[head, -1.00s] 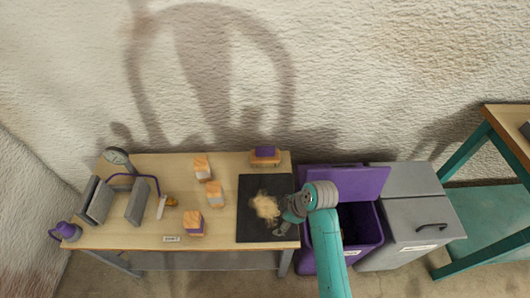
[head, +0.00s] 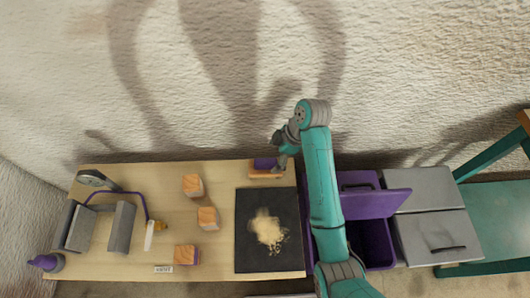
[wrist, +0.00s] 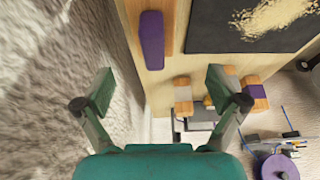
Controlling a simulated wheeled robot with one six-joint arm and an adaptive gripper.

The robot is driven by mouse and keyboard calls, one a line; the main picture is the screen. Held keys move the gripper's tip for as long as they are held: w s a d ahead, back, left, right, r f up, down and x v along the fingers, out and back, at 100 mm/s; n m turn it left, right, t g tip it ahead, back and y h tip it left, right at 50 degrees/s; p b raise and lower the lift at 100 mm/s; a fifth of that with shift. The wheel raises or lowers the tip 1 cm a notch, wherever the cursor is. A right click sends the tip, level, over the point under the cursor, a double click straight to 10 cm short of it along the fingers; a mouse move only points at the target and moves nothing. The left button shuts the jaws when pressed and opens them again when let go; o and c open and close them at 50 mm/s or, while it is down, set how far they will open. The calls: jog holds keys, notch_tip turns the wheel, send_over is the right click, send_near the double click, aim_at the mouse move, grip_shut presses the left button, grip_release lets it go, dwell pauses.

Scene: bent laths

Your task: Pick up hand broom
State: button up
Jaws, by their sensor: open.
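The hand broom appears to be the wooden piece with a purple top (head: 264,164) at the back right of the bench, against the wall side. In the wrist view its purple part (wrist: 152,42) lies along a light wooden body, upper middle. My gripper (head: 281,150) is at the broom's upper right in the head view and partly overlaps it. In the wrist view my gripper (wrist: 160,88) is open and empty, its fingers wide apart. The broom shows beyond the fingertips, with nothing between them.
A dark mat (head: 250,258) with a pile of shavings (head: 268,230) lies in front of the broom. Several wooden blocks (head: 208,218) stand left of it. The rough wall (wrist: 40,90) is close.

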aim_at(263, 167)
jog(key=shift+w+a+f, duration=0.1)
jog(key=shift+w+f, duration=0.1)
jog(key=shift+w+x, duration=0.1)
jog(key=shift+x, duration=2.5)
jog(key=shift+w+x, duration=0.15)
jog(key=shift+x, duration=2.45)
jog(key=c, duration=1.4)
